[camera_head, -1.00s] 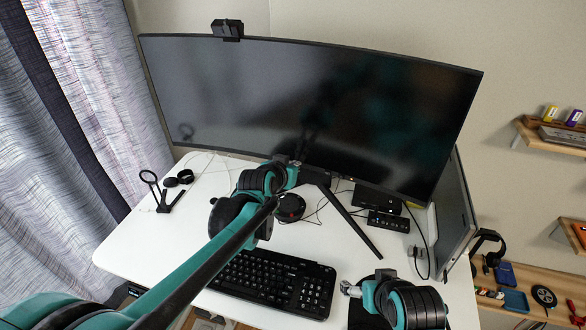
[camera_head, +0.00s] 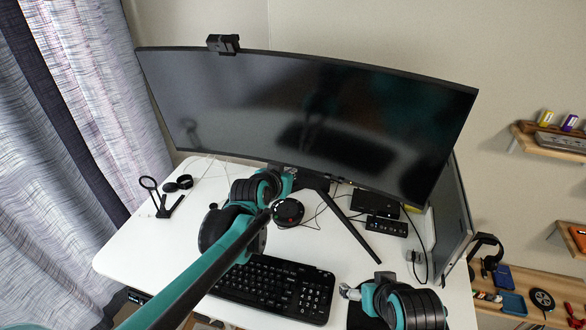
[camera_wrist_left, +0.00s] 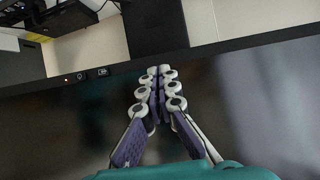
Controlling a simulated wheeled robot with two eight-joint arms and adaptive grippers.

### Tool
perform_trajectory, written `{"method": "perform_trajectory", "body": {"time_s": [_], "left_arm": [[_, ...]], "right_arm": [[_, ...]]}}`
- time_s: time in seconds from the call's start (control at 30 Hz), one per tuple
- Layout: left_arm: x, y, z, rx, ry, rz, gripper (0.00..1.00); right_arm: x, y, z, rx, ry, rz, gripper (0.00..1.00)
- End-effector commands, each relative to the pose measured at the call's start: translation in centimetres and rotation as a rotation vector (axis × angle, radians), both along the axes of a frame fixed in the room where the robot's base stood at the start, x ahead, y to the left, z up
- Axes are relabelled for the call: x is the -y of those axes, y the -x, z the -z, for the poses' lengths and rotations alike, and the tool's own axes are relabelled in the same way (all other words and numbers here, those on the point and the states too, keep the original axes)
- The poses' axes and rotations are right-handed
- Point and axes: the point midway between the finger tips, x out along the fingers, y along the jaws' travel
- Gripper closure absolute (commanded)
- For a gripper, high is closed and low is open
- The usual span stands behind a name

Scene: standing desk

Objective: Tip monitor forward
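The monitor (camera_head: 300,110) is a wide, curved black screen with a webcam on its top edge, standing on a dark stand at the back of the white desk. Its top leans forward. In the left wrist view, the dark screen (camera_wrist_left: 260,100) and its lower bezel fill the lower part. My left gripper (camera_wrist_left: 159,72) has its fingers together with nothing between them, at the middle of the lower bezel; contact is unclear. In the head view my left wrist hides those fingers. My right gripper (camera_head: 350,291) is low, right of the keyboard, mostly hidden by its wrist.
A black keyboard (camera_head: 275,288) lies at the front of the desk (camera_head: 135,240). A round black puck (camera_head: 288,212), small black boxes (camera_head: 382,227) and cables lie under the screen. A black holder (camera_head: 160,198) stands at the left. A panel (camera_head: 455,225) stands at the right edge.

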Motion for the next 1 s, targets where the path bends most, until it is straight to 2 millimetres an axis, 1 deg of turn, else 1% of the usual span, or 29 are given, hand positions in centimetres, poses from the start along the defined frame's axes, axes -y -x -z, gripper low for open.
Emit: {"method": "perform_trajectory", "body": {"time_s": [0.1, 0.37, 0.43, 1.0], "left_arm": [[-0.2, 0.4, -0.2, 0.000, 0.001, 0.000, 1.00], [-0.2, 0.5, -0.2, 0.000, 0.001, 0.000, 1.00], [-0.3, 0.9, -0.3, 0.000, 0.001, 0.000, 1.00], [-3.5, 8.8, -0.9, 0.000, 0.000, -0.001, 1.00]], "right_arm": [[0.0, 0.0, -0.2, 0.000, 0.000, 0.000, 0.19], [0.0, 0.0, -0.2, 0.000, 0.000, 0.000, 0.19], [0.0, 0.0, -0.3, 0.000, 0.000, 0.000, 0.19], [0.0, 0.0, -2.7, 0.000, 0.000, 0.000, 0.19]]}}
